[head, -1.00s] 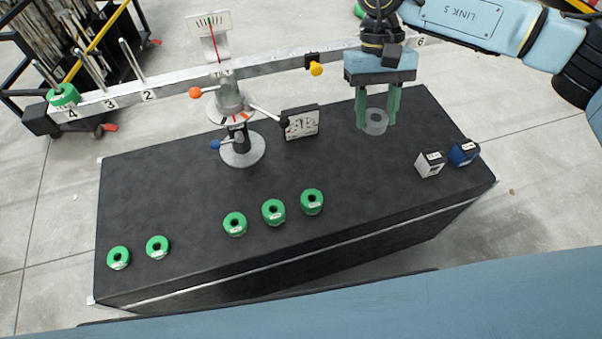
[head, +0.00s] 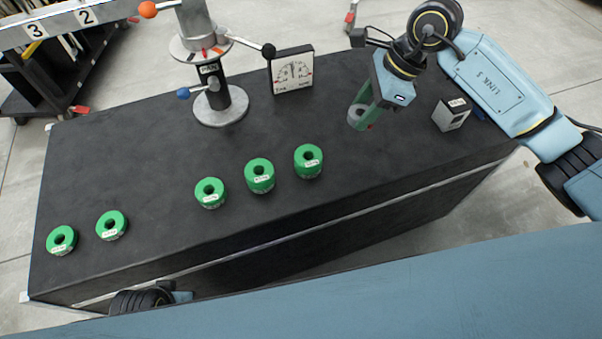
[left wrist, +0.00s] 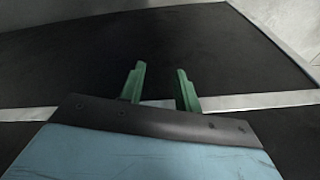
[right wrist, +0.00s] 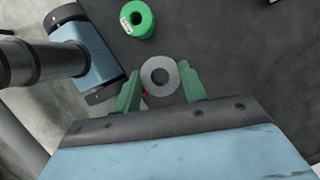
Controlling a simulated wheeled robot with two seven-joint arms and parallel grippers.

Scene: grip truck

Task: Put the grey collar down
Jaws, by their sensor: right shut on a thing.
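The grey collar (head: 356,116) is a short ring with a central hole, held at the back right of the dark cart top (head: 150,160). My right gripper (head: 364,108) is shut on it, pointing down with a green finger on each side. The right wrist view shows the collar (right wrist: 147,73) between the two fingers (right wrist: 160,82). I cannot tell whether its underside touches the top. My left gripper (left wrist: 158,82) is open and empty in the left wrist view, near the top's pale edge strip.
Several green collars (head: 260,177) stand along the front of the top. A scale column (head: 222,105) with a beam (head: 62,22) is at the back left, beside a dial plate (head: 292,72). A grey box (head: 451,113) stands close right of my right gripper. Clear top lies between.

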